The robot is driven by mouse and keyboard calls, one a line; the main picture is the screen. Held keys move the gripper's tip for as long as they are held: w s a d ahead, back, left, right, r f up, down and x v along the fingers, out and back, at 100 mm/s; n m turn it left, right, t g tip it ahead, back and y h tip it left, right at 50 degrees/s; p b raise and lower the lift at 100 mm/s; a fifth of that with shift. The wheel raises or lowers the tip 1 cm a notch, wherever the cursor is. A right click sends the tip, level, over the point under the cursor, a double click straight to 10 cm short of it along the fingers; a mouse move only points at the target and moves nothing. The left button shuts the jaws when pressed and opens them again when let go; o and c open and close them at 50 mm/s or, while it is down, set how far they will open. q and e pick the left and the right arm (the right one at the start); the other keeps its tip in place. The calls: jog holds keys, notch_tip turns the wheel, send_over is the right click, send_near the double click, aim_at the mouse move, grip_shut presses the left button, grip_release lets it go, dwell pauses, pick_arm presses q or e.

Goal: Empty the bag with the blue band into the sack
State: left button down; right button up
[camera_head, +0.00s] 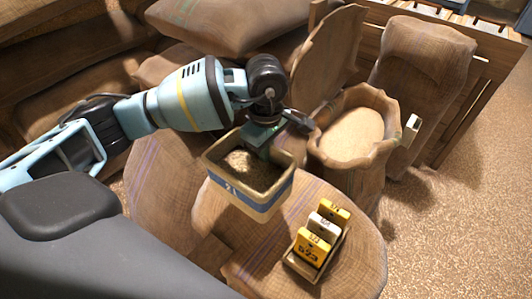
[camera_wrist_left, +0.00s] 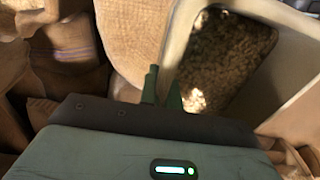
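The bag with the blue band (camera_head: 250,197) is a square, open-topped, cream container with dark grain inside. My left gripper (camera_head: 262,143) is shut on its far rim and holds it roughly upright. In the left wrist view the green fingertips (camera_wrist_left: 162,90) sit on either side of the bag's pale rim (camera_wrist_left: 181,45), and the grain shows inside. The open sack (camera_head: 384,158) stands just to the right of the bag, with a rolled rim and pale grain in it. The bag is beside the sack, not over it. My right gripper is not in view.
A small tray (camera_head: 318,268) with yellow and white number tags stands on a round burlap-covered top (camera_head: 358,243) in front. Full sacks (camera_head: 215,22) are piled behind. A tall closed sack (camera_head: 422,75) stands at the back right. The grain-strewn floor (camera_head: 465,210) at right is open.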

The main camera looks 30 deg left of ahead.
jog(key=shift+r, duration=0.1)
